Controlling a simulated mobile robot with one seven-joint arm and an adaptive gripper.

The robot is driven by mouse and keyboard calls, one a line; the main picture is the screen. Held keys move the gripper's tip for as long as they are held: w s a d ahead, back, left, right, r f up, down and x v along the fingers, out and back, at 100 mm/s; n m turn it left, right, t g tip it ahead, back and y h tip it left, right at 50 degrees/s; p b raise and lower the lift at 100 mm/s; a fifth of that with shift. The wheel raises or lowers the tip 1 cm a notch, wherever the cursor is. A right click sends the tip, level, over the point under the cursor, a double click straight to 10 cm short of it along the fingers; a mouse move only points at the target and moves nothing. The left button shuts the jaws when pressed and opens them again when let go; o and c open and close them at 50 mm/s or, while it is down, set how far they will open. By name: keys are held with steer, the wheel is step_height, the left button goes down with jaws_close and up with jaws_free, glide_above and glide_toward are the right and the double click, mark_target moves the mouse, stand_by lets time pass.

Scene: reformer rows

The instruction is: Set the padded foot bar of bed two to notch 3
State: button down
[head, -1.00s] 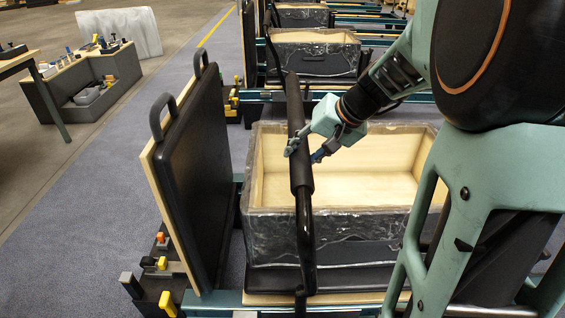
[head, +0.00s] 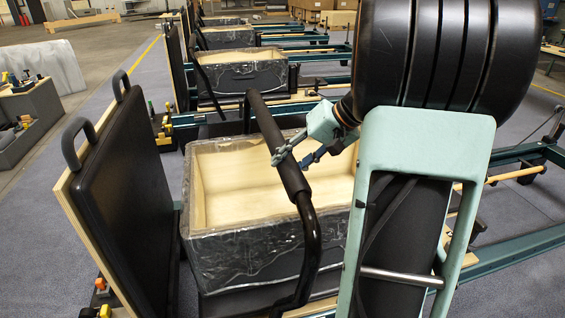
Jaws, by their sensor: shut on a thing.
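The black padded foot bar (head: 294,181) of the nearest bed stands over that bed's box in the head view, its upper end leaning left in the picture. My gripper (head: 281,157) is shut around the middle of its padded part, coming in from the right. The bar's lower arm curves down to the frame at the bottom of the view. The notches and the bar's lower end are not visible, so I cannot tell which notch it sits in. No label shows which bed this is.
An open wooden box (head: 215,243) in clear wrap sits behind the bar. A black padded board (head: 128,195) with two loop handles stands upright at left. More beds (head: 240,75) line up behind. A grey bench (head: 28,118) with small items is at far left.

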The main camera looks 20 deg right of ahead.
steer(key=shift+d+f, duration=0.1)
steer(key=c, duration=1.3)
jaws_free()
steer(key=shift+o, duration=0.2)
steer(key=v, duration=1.2)
